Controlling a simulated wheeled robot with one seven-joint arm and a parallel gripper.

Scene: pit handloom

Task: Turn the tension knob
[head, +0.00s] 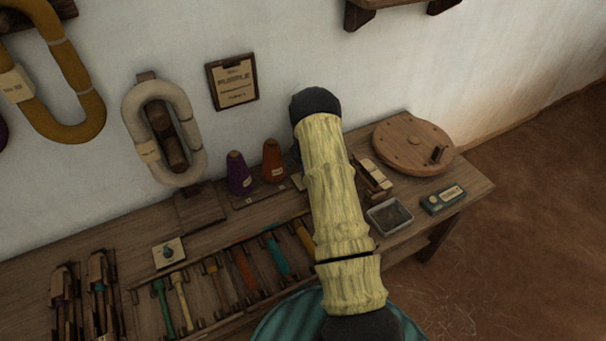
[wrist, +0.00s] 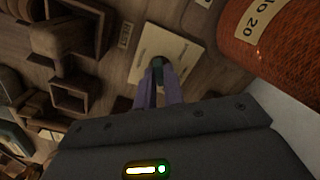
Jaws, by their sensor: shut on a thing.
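In the wrist view a square cream plate (wrist: 182,56) lies on the wooden bench. A small dark greenish knob (wrist: 158,64) stands on it. My gripper (wrist: 158,76) is shut on this knob, with one finger on each side; the fingers cover part of it. In the head view my arm hides the gripper and the knob. A similar pale plate with a small blue-grey knob (head: 168,251) lies apart, at the left on the bench.
An orange cone (head: 273,160) stands close by my gripper and also shows in the wrist view (wrist: 280,40). A purple cone (head: 238,174) stands beside it. A metal tray (head: 375,226), a teal box (head: 442,200) and a round wooden disc (head: 395,145) are to the right.

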